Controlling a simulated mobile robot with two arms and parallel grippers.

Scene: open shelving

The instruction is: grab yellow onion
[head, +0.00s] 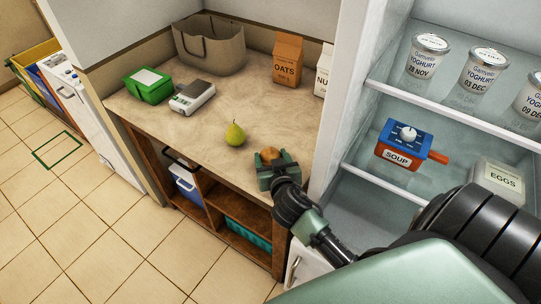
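The yellow onion (270,153) is a small brown-gold round thing near the front edge of the counter, at the middle of the head view. My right gripper (273,160) reaches in from the lower right and is at the onion, with its fingers around the near side. The fingers and palm hide the onion's lower part. I cannot tell whether the fingers press on it or whether it rests on the counter. My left gripper is not in view.
A green pear (235,134) stands just left of the gripper. A scale (192,97), green box (147,85), grey bag (210,47) and oats carton (287,61) stand farther back. The open fridge shelves (440,113) rise at right, holding yoghurts, soup and eggs.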

